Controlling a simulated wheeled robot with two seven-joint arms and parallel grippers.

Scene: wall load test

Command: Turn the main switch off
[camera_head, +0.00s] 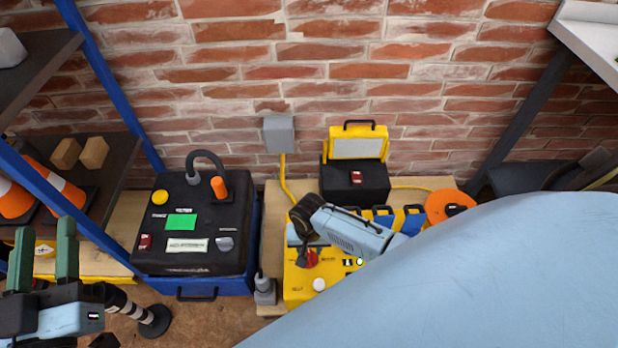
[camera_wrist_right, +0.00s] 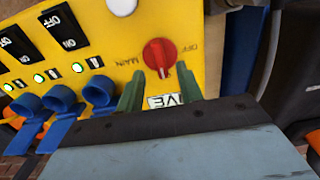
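The main switch is a red rotary knob (camera_wrist_right: 160,55) on a yellow panel (camera_wrist_right: 105,35), with MAIN and OFF printed beside it. In the right wrist view my right gripper (camera_wrist_right: 159,88) is open, its two green fingers apart and pointing at the knob, with nothing between them. I cannot tell whether they touch the knob. In the head view the knob (camera_head: 309,258) shows at the panel's left part, and my right wrist partly covers the panel; its fingers are hard to make out. A partly hidden LIVE label lies below the knob. My left gripper (camera_head: 45,255) is open and empty at far left.
Rocker switches (camera_wrist_right: 62,27), green lamps and blue plugs (camera_wrist_right: 60,105) sit on the panel. A black tester (camera_head: 190,225) stands on a blue case at left. A yellow-lidded black box (camera_head: 356,180) and an orange reel (camera_head: 447,206) are behind. Blue-framed shelves bound the left.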

